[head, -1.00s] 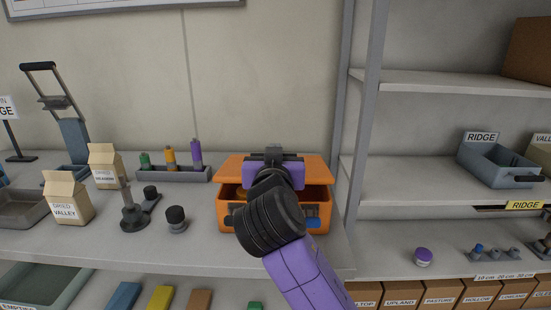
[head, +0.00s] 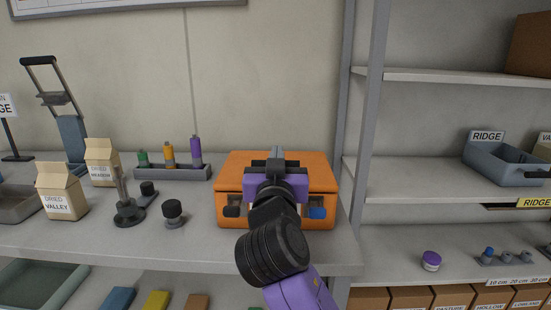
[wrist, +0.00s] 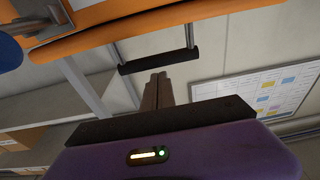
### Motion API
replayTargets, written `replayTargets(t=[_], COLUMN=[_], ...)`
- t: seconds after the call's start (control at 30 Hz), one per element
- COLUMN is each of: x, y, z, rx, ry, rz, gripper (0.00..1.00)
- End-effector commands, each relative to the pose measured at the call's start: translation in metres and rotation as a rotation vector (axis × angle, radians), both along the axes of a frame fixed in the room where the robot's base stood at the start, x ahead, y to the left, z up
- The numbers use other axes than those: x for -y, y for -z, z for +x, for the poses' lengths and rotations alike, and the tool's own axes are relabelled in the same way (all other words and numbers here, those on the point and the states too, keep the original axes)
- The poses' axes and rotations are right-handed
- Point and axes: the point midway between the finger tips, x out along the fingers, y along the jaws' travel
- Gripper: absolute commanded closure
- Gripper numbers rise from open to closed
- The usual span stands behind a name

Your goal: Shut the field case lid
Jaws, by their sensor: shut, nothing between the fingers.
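The orange field case (head: 325,190) sits on the bench near its right end. Its lid (head: 240,165) looks down on the body, with no open gap visible beside my arm; the middle of the front is hidden by my wrist. A dark latch (head: 231,211) and a blue latch (head: 317,213) show on the front. My gripper (head: 277,152) is shut and empty, over the middle of the lid; whether it touches the lid cannot be told. In the wrist view the shut fingers (wrist: 158,90) show below the orange case edge (wrist: 150,25).
Left of the case stand a dark-capped jar (head: 173,213), a rack of coloured tubes (head: 175,174) and paper bags (head: 62,190). A shelf post (head: 362,130) rises close at the right. The wall space above the case is clear.

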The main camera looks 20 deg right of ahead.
Motion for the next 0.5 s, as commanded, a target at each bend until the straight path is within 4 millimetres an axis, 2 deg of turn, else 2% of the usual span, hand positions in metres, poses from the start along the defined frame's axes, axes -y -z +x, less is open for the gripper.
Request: replayTargets(t=[0.03, 0.17, 0.23, 0.5], x=[0.003, 0.011, 0.006, -0.011], y=[-0.013, -0.036, -0.027, -0.019], z=[0.002, 0.008, -0.004, -0.058], rx=[0.001, 0.001, -0.001, -0.001], ry=[0.002, 0.002, -0.003, -0.002], rz=[0.001, 0.000, 0.002, 0.001], gripper=[1.00, 1.00, 1.00, 1.00])
